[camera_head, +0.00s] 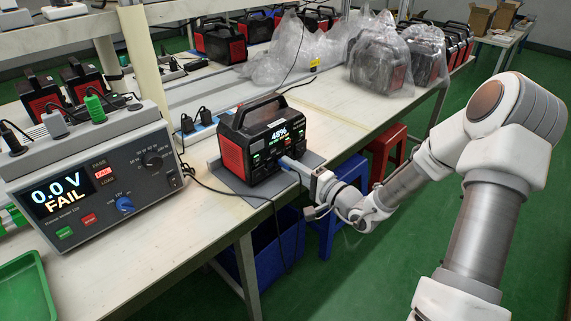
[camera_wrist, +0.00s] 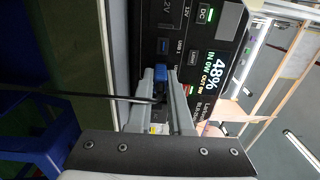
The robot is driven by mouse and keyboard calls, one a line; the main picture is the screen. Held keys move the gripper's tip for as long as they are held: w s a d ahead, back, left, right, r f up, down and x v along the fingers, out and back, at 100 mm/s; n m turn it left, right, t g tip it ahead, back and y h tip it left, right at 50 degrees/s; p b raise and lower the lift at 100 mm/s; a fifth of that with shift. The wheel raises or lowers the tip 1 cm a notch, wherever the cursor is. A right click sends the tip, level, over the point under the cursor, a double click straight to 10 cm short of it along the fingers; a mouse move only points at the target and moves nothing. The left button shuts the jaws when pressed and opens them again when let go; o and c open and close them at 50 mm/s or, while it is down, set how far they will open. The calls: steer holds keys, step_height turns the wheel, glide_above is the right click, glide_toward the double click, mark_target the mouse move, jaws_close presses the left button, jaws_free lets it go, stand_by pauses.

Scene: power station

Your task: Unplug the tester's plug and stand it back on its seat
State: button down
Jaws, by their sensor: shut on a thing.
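The power station (camera_head: 262,140) is a black and red unit with a handle, standing on a grey mat; its screen reads 48%. My gripper (camera_head: 288,164) is at the lower part of its front panel. In the wrist view, my gripper (camera_wrist: 160,80) is shut on a small dark plug (camera_wrist: 159,92) with a black cable running left. A blue part shows between the fingertips at the panel; I cannot tell if the plug's tip is in the port. The tester (camera_head: 98,190) at left reads 0.0 V FAIL. The plug's seat is not clearly identifiable.
A green plug (camera_head: 95,107) and other plugs stand on the ledge above the tester. A green tray (camera_head: 22,290) lies front left. Bagged units (camera_head: 378,62) stand farther back. A blue bin (camera_head: 275,245) and stools are beneath the bench edge. A loose cable hangs over the front edge.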

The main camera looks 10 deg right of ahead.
steer(key=shift+s+d, duration=0.1)
steer(key=shift+s, duration=0.05)
steer(key=shift+v, duration=1.9)
